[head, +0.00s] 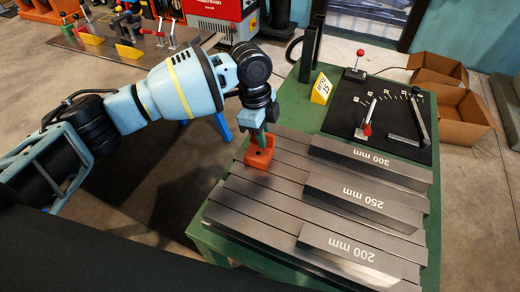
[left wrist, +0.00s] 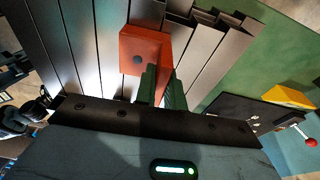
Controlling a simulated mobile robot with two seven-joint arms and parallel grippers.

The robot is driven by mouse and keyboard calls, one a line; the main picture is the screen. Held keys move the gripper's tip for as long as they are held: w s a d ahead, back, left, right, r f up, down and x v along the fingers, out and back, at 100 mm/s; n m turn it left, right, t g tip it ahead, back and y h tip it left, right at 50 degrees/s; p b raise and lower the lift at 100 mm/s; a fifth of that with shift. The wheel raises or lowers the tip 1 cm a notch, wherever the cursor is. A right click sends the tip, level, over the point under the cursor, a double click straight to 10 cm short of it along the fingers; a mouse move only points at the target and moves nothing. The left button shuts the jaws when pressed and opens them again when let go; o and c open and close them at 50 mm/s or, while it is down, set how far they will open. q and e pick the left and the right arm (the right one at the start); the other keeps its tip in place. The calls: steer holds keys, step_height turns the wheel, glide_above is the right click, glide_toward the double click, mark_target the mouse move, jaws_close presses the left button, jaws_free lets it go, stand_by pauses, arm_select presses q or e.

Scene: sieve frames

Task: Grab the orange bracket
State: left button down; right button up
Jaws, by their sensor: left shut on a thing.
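The orange bracket (head: 259,152) is on the grey slotted plate at the back left of the green table in the head view. It has a dark hole in its face, which shows in the left wrist view (left wrist: 142,47). My left gripper (head: 260,137) comes down on it from above and is shut on it. In the left wrist view the green fingers (left wrist: 160,87) are at the bracket's near side. I cannot tell whether the bracket touches the plate. My right gripper is not in view.
Grey steel blocks marked 300 mm (head: 370,161), 250 mm (head: 365,198) and 200 mm (head: 350,246) lie right of the bracket. A black panel with levers (head: 385,120) and a yellow sign (head: 321,89) are behind. Cardboard boxes (head: 462,112) stand beyond the table.

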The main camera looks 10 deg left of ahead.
arm_select(q)
steer(key=shift+r, duration=0.1)
steer(key=shift+r, duration=0.5)
step_height(320, 180, up, 2)
steer(key=shift+r, duration=0.25)
steer(key=w+d+r+b, duration=0.1)
steer(key=w+d+b, duration=0.8)
steer(key=w+b, duration=0.2)
steer(key=shift+w+b, duration=0.4)
steer(key=shift+w, duration=0.65)
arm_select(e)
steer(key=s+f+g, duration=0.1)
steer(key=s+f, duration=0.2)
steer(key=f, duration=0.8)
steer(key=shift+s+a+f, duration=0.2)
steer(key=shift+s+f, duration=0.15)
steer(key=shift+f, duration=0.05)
arm_select(q)
steer(key=shift+r, duration=0.15)
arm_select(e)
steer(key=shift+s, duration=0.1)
